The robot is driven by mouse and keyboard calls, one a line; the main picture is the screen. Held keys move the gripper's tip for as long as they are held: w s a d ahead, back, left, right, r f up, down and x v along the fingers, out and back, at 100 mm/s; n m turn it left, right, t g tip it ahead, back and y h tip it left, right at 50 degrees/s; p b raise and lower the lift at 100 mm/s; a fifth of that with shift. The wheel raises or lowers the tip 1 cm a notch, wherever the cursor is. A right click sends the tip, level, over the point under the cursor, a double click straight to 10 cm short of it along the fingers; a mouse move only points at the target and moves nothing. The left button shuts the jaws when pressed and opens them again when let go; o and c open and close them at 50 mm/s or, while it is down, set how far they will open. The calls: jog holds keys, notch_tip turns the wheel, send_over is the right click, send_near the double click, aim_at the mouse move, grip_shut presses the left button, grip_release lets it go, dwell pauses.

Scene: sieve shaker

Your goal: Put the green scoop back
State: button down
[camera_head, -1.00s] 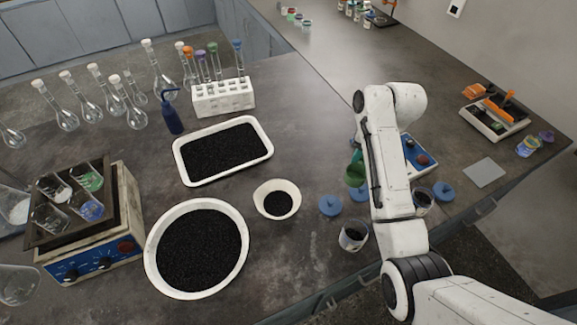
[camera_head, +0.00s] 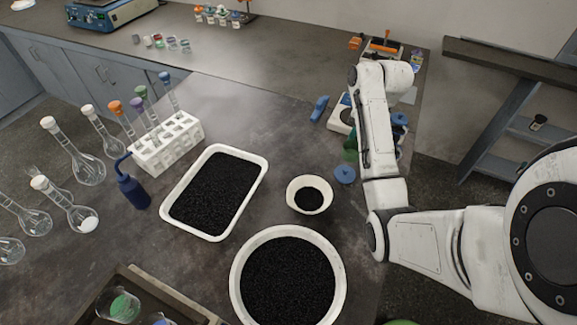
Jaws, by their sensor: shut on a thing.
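The green scoop (camera_head: 349,151) shows as a small dark green patch at the left side of my white forearm, above the right part of the bench. My gripper (camera_head: 352,139) is mostly hidden behind my own arm. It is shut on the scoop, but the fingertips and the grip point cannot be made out. Just below the scoop is a blue round lid (camera_head: 345,174).
A small white bowl (camera_head: 294,204), a large round pan (camera_head: 236,275) and a white tray (camera_head: 262,163), all with black grains, stand left of my arm. A blue-handled thing (camera_head: 319,108) lies near a white device (camera_head: 337,122). Flasks and a white rack (camera_head: 165,152) stand left.

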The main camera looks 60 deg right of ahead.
jog(key=shift+w+a+f+b, duration=0.1)
jog(key=shift+w+f+b, duration=0.05)
jog(key=shift+f+b, duration=0.15)
jog(key=w+f, duration=0.2)
jog(key=w, duration=0.2)
jog(key=w+f+b, duration=0.1)
jog(key=w+f, duration=0.2)
jog(key=w, duration=0.1)
jog(key=w+a+f, duration=0.1)
jog(key=w+f, duration=0.2)
jog(key=w, duration=0.1)
jog(key=shift+w+f+b, duration=0.1)
jog(key=shift+w+b, duration=0.2)
jog(key=shift+b, duration=0.1)
jog(key=shift+w+a+f, duration=0.1)
jog(key=shift+w+f, duration=0.3)
jog(key=shift+f, duration=0.1)
jog(key=shift+f+p, duration=0.45)
jog(key=shift+f, duration=1.15)
jog(key=shift+f, duration=0.2)
jog(key=c, duration=1)
grip_release()
jog(key=shift+o, duration=0.2)
